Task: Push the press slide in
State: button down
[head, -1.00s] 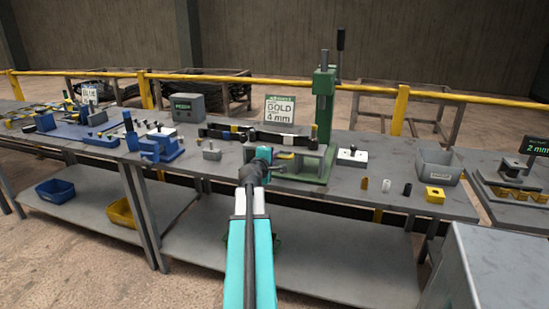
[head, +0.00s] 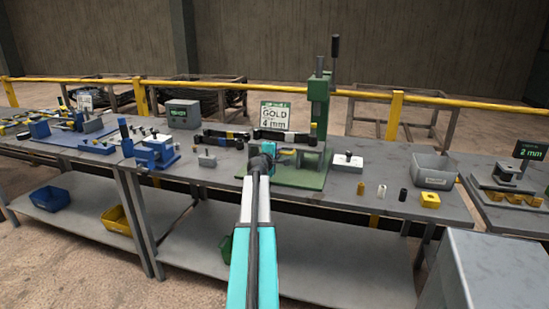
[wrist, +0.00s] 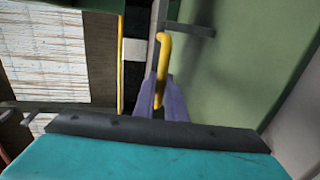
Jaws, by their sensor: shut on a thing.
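The green press (head: 318,110) stands on the bench with its lever up and a green base plate (head: 285,179) in front. My gripper (head: 279,152) is at the left front of the press, low over its base. The press slide is mostly hidden behind my gripper in the head view. In the wrist view my gripper (wrist: 160,103) has its purple-grey fingers closed on a bent yellow handle (wrist: 163,50), which appears to be part of the slide. A green press surface (wrist: 225,80) lies to its right. How far in the slide sits cannot be told.
A white-topped block (head: 347,160), small cylinders and a grey bin (head: 434,169) are to the right. A blue fixture (head: 153,152) is to the left.

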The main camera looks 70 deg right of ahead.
aim_at(282, 144)
jog(key=x, duration=0.3)
jog(key=r+x, duration=0.1)
jog(key=x, duration=0.3)
jog(key=shift+d+r, duration=0.1)
jog(key=shift+r, duration=0.1)
jog(key=shift+d+r, duration=0.1)
jog(key=shift+r, duration=0.05)
jog(key=c, duration=1.8)
grip_release()
jog(key=shift+d, duration=0.15)
jog(key=shift+c, duration=0.2)
jog(key=shift+a, duration=0.25)
